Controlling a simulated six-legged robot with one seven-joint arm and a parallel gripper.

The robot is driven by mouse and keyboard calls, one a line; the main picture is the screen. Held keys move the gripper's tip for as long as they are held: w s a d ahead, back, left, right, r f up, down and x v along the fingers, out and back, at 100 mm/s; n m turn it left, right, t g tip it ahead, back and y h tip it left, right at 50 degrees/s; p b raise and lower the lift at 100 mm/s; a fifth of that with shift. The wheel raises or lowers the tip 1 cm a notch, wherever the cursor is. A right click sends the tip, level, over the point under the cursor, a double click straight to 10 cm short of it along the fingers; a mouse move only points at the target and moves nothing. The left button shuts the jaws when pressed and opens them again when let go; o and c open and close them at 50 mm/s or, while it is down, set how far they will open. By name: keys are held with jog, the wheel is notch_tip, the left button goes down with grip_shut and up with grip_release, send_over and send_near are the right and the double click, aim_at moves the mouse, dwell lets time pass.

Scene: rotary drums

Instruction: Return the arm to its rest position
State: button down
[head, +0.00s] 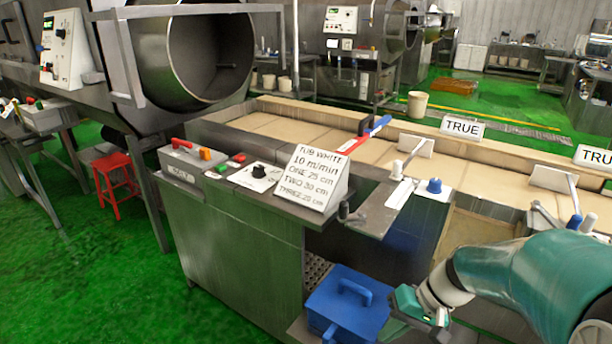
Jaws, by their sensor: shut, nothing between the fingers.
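My arm, teal and white, comes in from the lower right corner and points left. My gripper (415,318) is at its end, near the bottom edge of the head view. It is shut and holds nothing. It is close to the right side of a blue lidded box with a handle (348,302); I cannot tell whether they touch. The fingertips are partly hidden by the gripper's own body and the dark parts around it.
A steel cabinet (235,250) stands left of the blue box, with a control panel and a white text sign (313,178) on top. A beige-lined trough (330,125) runs behind. A large drum (195,55) and red stool (115,178) are left. Green floor is open at lower left.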

jog(key=s+a+r+t+h, duration=0.1)
jog(key=s+r+t+h, duration=0.4)
jog(key=r, duration=0.8)
jog(key=s+h, duration=0.1)
jog(key=s, duration=0.2)
jog(key=shift+s+n+t+h, duration=0.3)
